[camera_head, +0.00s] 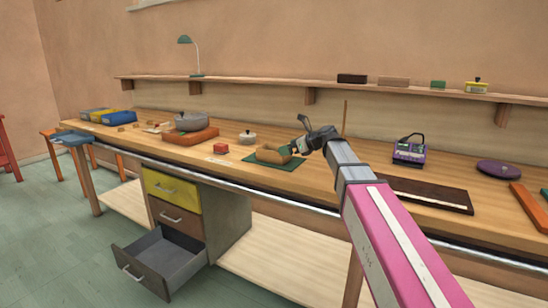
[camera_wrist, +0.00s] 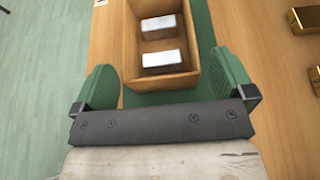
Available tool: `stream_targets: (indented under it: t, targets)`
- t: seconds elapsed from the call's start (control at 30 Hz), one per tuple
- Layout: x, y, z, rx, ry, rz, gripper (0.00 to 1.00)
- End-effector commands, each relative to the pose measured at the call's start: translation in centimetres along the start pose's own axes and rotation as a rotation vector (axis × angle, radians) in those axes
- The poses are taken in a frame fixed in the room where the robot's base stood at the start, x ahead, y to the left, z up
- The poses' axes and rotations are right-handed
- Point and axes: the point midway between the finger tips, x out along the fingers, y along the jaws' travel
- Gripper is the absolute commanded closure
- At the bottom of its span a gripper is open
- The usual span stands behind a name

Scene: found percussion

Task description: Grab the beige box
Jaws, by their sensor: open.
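The beige box (camera_head: 268,155) is an open-topped tan box on a green mat (camera_head: 292,164) on the workbench. In the wrist view the box (camera_wrist: 162,83) shows its near end wall, with two pale silvery blocks (camera_wrist: 163,58) inside; its far end is cut off by the frame. My gripper (camera_wrist: 168,84) is open. Its green fingertips stand left and right of the box's near end, with a gap showing on each side. In the head view my gripper (camera_head: 294,148) is at the box's right end, partly covering it. I cannot tell its exact height against the walls.
A small red block (camera_head: 221,149) and a white lidded pot (camera_head: 247,137) stand left of the box. A grey pot (camera_head: 192,120) sits on an orange case (camera_head: 190,136). A purple device (camera_head: 409,150) and a dark board (camera_head: 425,193) lie right. A lower drawer (camera_head: 160,263) is pulled out.

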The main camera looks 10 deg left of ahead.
Motion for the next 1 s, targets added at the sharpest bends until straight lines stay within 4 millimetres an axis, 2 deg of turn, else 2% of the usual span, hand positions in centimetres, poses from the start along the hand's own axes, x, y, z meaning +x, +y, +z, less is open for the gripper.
stream_targets:
  t: [0.3, 0.57, 0.6, 0.67, 0.7, 1.0]
  targets:
    - [4.2, 0.1, 0.5, 0.000, 0.001, 0.002, 0.00]
    - [4.5, 0.2, 0.5, 0.000, 0.001, 0.000, 0.00]
    - [4.5, 0.2, 0.5, 0.000, 0.001, 0.000, 0.13]
    - [4.5, 0.2, 0.5, 0.000, 0.001, 0.000, 0.33]
    - [4.5, 0.2, 0.5, 0.000, 0.001, 0.000, 0.36]
    - [4.4, 0.2, 0.7, 0.000, -0.002, 0.000, 0.36]
